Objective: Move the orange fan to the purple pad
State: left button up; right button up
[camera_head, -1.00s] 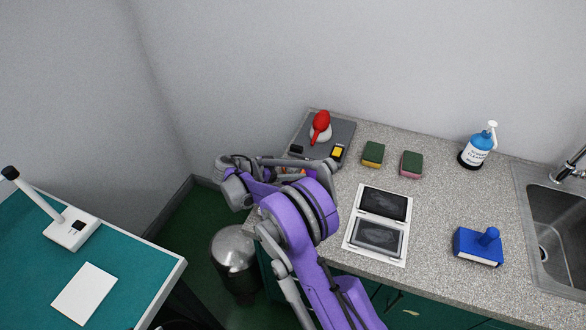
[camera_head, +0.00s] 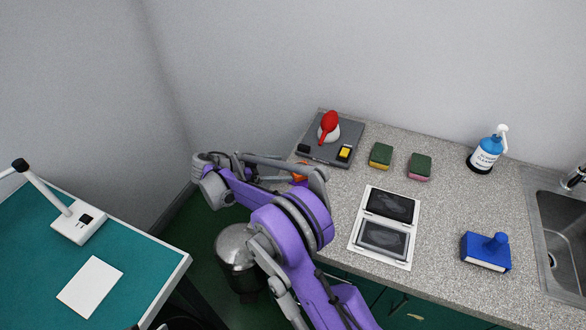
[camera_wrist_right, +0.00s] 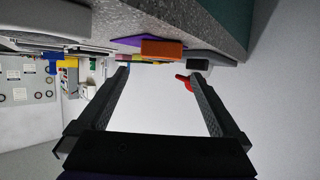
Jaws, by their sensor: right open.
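The orange fan (camera_head: 301,172) shows as a small orange patch at the counter's left edge, mostly hidden behind my right arm. In the right wrist view the orange block (camera_wrist_right: 162,48) lies past the fingertips, near the top. A purple pad (camera_wrist_right: 126,41) shows beside and partly behind it there; I cannot tell whether they touch. The pad is not clearly visible in the head view. My left gripper is not in view.
A metal bin (camera_head: 239,255) stands below.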

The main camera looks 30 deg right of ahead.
jog(key=s+r+n+t+y, duration=0.2)
jog(key=s+r+n+y, duration=0.35)
jog(key=s+n, duration=0.5)
jog(key=s+a+f+n+t+y, duration=0.2)
jog(key=s+a+n+y, duration=0.1)
jog(key=s, duration=0.7)
jog(key=s+a+f+n+t+y, duration=0.2)
jog(key=s+a+f+n+y, duration=0.1)
jog(key=s, duration=0.7)
jog(key=shift+a+n+t+y, duration=0.3)
jog(key=shift+a+n+y, duration=0.35)
jog(key=shift+n+y, duration=0.45)
